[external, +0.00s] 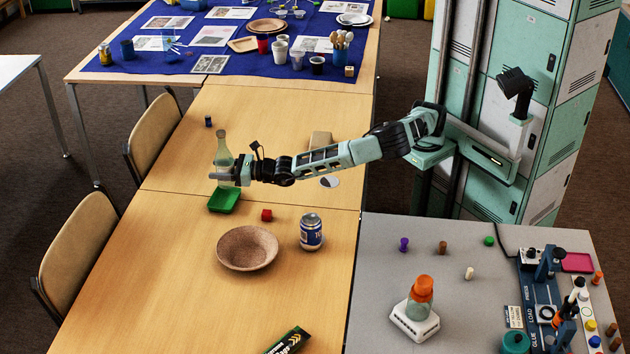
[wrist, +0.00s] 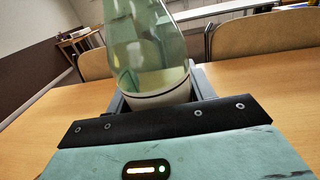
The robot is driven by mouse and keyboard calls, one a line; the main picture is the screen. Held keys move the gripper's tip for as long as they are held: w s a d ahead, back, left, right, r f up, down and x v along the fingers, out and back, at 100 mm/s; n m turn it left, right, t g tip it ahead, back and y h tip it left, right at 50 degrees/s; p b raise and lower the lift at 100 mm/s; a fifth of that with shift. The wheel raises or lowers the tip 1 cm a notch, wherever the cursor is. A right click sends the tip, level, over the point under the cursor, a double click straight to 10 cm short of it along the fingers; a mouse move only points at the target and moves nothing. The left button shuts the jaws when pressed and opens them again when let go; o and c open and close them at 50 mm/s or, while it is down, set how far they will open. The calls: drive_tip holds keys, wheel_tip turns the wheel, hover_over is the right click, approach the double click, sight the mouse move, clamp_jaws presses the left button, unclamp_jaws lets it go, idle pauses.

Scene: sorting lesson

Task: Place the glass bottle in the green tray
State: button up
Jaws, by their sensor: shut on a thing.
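The glass bottle (external: 223,150) is pale green and clear, upright, and held in my gripper (external: 226,174). In the wrist view the bottle (wrist: 142,45) stands between the fingers, which close around its lower part near a white band. The green tray (external: 224,200) lies on the wooden table just below the bottle in the external view. The bottle's base looks close to or above the tray's back edge; I cannot tell whether they touch. The tray does not show in the wrist view.
A small dark object (external: 208,121) is farther back. A tan block (external: 320,140) lies behind the arm. Chairs (external: 82,240) line the left edge.

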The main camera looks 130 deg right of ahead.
drive_tip(key=shift+w+d+f+b, duration=0.3)
drive_tip(key=shift+d+f, duration=0.2)
drive_tip(key=shift+f, duration=0.95)
drive_tip(key=shift+w+d+f+b, duration=0.2)
drive_tip(key=shift+d+f+b, duration=0.25)
drive_tip(key=shift+f, duration=1)
drive_tip(key=shift+w+d+f+b, duration=0.25)
drive_tip(key=shift+d+f, duration=0.3)
drive_tip(key=shift+f, duration=0.9)
drive_tip(key=shift+f, duration=0.25)
drive_tip(key=o, duration=1.1)
drive_tip(key=shift+s+a+r, duration=0.1)
drive_tip(key=shift+r, duration=0.15)
drive_tip(key=p+v, duration=0.1)
drive_tip(key=v, duration=1)
drive_tip(key=shift+s+a+p, duration=0.25)
drive_tip(key=shift+s+p, duration=0.05)
drive_tip(key=shift+p, duration=0.05)
